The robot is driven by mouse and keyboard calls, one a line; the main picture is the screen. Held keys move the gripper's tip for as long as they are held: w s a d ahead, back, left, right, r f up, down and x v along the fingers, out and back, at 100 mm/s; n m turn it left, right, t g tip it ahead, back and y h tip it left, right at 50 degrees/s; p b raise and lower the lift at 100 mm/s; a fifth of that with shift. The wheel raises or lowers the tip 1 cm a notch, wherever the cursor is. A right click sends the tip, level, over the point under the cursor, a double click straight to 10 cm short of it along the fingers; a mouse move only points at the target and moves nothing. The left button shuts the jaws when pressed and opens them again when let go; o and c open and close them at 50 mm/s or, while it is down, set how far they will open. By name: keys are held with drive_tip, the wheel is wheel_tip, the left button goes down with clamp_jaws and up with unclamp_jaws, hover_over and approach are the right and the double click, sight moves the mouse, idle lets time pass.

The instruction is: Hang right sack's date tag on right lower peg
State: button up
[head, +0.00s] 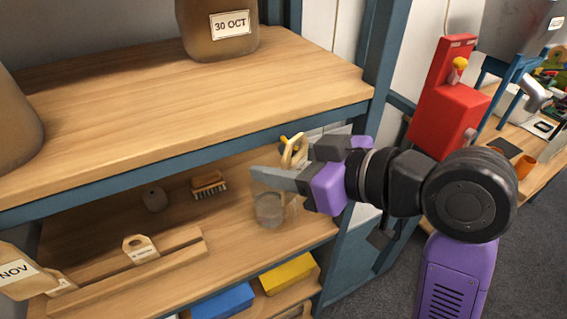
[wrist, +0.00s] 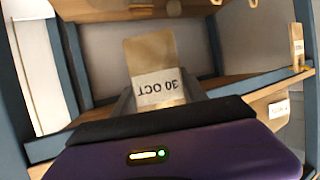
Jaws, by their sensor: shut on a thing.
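My gripper (head: 262,178) is in front of the lower bay of the shelf, under the upper board's front rail. In the wrist view it is shut on a tan date tag (wrist: 152,57), whose white label reads "30 OCT" upside down in that picture. In the head view the fingers hide most of the held tag. The right sack (head: 218,48), brown and also labelled "30 OCT", stands on the upper board. A yellow peg-like piece (head: 283,138) and a tan loop (head: 297,150) show just behind my gripper; I cannot tell whether the loop touches the tag.
A glass jar (head: 268,211) stands below the fingers. A brush (head: 208,183) and a small grey object (head: 154,199) lie further back. A red machine (head: 447,110) stands right of the shelf.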

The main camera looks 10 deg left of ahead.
drive_tip(key=shift+w+a+f+b, duration=0.45)
drive_tip(key=shift+w+f+b, duration=0.15)
drive_tip(key=shift+w, duration=0.1)
drive_tip(key=shift+f, duration=0.1)
idle(0.6)
drive_tip(key=o, duration=1.7)
drive_tip(key=shift+o, duration=0.2)
drive_tip(key=s+d+p, duration=0.2)
drive_tip(key=s+d, duration=0.5)
drive_tip(key=s, duration=0.3)
drive_tip(key=shift+s+p, duration=0.3)
drive_tip(key=shift+p, duration=0.05)
drive_tip(key=shift+d, duration=0.1)
idle(0.4)
